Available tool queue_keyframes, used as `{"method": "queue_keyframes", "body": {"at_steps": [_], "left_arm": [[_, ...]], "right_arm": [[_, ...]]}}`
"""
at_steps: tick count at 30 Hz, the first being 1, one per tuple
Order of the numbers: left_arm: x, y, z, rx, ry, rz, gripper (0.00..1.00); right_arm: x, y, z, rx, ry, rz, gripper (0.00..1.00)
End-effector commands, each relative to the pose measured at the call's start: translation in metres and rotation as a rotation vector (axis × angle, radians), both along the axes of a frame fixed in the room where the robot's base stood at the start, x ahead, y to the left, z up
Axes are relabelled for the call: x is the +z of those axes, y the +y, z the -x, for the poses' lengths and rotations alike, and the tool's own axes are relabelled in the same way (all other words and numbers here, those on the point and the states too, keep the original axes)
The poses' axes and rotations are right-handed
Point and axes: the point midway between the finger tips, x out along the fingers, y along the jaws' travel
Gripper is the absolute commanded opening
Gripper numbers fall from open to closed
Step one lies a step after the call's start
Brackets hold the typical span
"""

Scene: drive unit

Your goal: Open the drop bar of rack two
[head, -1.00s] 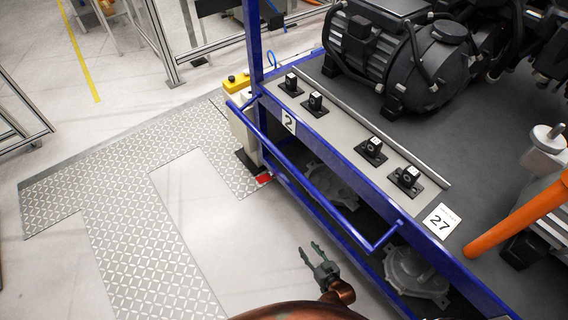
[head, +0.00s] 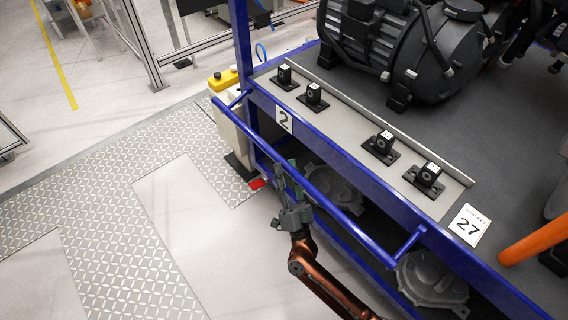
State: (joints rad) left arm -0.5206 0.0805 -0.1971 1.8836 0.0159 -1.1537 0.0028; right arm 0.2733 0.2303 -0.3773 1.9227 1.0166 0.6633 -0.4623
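The blue drop bar (head: 340,215) runs along the front of the rack marked with a "2" plate (head: 284,120). Its bent ends meet the rack frame, and it stands out in front of the lower shelf. My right gripper (head: 284,168) is at the bar's left-middle part, with its arm coming up from below. Its two fingers look apart, and their tips overlap the bar in the picture. I cannot tell whether they touch it or pass around it. My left gripper is not in view.
Black blocks (head: 380,142) sit on the rack's grey top ledge, with a dark motor (head: 425,55) behind. Grey castings (head: 432,278) lie on the lower shelf. A yellow-topped box (head: 222,80) stands at the rack's left post. The floor at left is clear.

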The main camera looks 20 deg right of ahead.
Motion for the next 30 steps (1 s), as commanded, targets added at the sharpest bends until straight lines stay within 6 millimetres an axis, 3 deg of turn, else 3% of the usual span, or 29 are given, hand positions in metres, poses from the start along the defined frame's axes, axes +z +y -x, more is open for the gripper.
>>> {"method": "queue_keyframes", "body": {"at_steps": [6, 15, 30], "left_arm": [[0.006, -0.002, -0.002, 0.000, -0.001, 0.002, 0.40], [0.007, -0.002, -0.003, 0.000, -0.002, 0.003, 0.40], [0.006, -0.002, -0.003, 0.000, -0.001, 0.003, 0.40]], "right_arm": [[0.011, -0.001, -0.015, 0.000, 0.001, 0.000, 0.37], [0.012, -0.001, -0.016, 0.001, 0.002, 0.001, 0.36], [0.012, -0.001, -0.016, 0.001, 0.003, 0.001, 0.02]]}}
